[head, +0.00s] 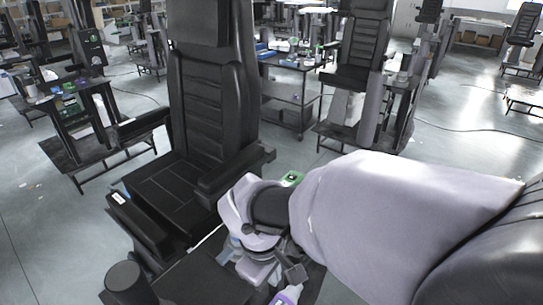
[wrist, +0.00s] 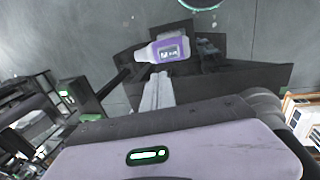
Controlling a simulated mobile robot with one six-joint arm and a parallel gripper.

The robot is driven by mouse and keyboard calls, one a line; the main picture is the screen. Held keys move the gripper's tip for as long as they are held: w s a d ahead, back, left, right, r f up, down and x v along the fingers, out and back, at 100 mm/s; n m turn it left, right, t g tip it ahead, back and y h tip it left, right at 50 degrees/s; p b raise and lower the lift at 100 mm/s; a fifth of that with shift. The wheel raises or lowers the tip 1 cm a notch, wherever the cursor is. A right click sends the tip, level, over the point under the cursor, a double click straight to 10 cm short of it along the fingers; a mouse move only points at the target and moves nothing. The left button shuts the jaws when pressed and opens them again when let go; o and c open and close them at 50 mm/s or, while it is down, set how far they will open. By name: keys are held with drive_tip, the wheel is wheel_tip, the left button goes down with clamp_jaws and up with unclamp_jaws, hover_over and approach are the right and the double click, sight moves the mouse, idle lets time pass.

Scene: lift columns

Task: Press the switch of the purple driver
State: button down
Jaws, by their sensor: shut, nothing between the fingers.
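The purple driver (wrist: 172,50) lies in the upper middle of the wrist view, with a purple body, a pale grey nose to the left and a small lit display. It also shows, cut off, at the bottom edge of the head view (head: 287,295). My gripper (wrist: 159,78) is shut and empty, its pale fingers pointing at the driver's underside in the picture. The tips appear just short of the driver or over its edge; I cannot tell whether they touch. I cannot make out the switch clearly. In the head view my gripper (head: 258,268) is partly hidden by my wrist.
A black padded chair (head: 200,120) stands close to the left of my arm. Dark flat panels (wrist: 245,72) lie around the driver. Behind are a dark table with items (head: 290,62), another chair (head: 360,50) and a workstation at left (head: 85,100). Open grey floor lies at right.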

sight(279, 300)
drive_tip(key=f+b, duration=0.2)
drive_tip(key=f, duration=0.2)
drive_tip(key=w+d+f+b, duration=0.1)
drive_tip(key=f+b, duration=0.1)
drive_tip(key=f, duration=0.2)
drive_tip(key=f+b, duration=0.2)
drive_tip(key=f, duration=0.2)
drive_tip(key=shift+w+d+f, duration=0.15)
drive_tip(key=shift+w+d, duration=0.05)
drive_tip(key=shift+w, duration=0.2)
drive_tip(key=shift+p, duration=0.3)
drive_tip(key=shift+d+g+p, duration=0.15)
drive_tip(key=shift+g+p, duration=0.15)
drive_tip(key=shift+p, duration=0.3)
drive_tip(key=shift+w+f+b, duration=0.2)
drive_tip(key=shift+b, duration=0.1)
drive_tip(key=shift+s, duration=0.15)
drive_tip(key=shift+a, duration=0.2)
drive_tip(key=shift+s+a+r, duration=0.25)
drive_tip(key=shift+s+a, duration=0.1)
drive_tip(key=shift+s, duration=0.2)
